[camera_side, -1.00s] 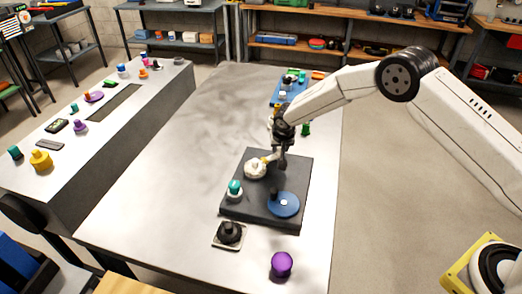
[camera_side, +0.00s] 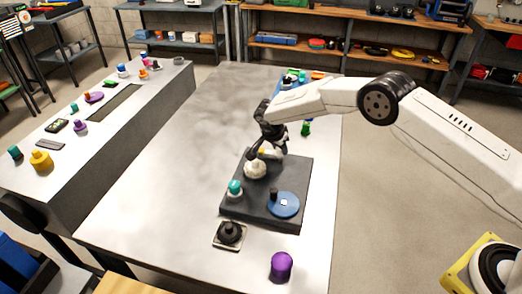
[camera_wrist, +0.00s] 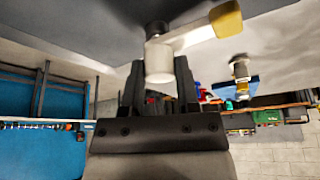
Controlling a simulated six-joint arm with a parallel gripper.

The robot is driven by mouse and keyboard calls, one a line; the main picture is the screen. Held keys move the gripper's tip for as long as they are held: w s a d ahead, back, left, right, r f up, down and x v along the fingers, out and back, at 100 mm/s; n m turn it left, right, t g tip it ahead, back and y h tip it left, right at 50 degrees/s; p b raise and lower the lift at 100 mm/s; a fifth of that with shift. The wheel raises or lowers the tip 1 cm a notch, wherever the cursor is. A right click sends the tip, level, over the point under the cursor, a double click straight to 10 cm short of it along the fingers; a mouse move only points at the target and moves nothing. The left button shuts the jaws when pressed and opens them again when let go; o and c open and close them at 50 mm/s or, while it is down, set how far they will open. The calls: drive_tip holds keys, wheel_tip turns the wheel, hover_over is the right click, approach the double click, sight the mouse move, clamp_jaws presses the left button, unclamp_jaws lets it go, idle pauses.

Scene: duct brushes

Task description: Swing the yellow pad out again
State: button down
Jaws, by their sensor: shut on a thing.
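The yellow pad (camera_wrist: 226,18) is at the end of a white arm (camera_wrist: 190,38) in the wrist view, pointing up and right. A white peg (camera_wrist: 159,64) at the other end of that arm sits between the two dark fingers of my gripper (camera_wrist: 160,75), which is shut on it. In the side view, my gripper (camera_side: 267,152) is over the back part of a dark plate (camera_side: 292,175), just behind a white rounded piece (camera_side: 255,169). Only a small bit of yellow shows between the fingers there.
A teal knob (camera_side: 235,187) and a blue disc with a black peg (camera_side: 283,205) are on the front of the plate. A black knob on a small tray (camera_side: 229,233) and a purple knob (camera_side: 281,266) stand in front. The table's left half is clear.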

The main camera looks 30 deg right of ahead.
drive_tip(key=shift+m+g, duration=0.6)
drive_tip(key=shift+m, duration=1.2)
drive_tip(key=shift+c, duration=1.6)
unclamp_jaws()
drive_tip(key=shift+r, duration=0.1)
drive_tip(key=v, duration=0.7)
drive_tip(key=shift+a+r, duration=0.2)
drive_tip(key=shift+r, duration=0.05)
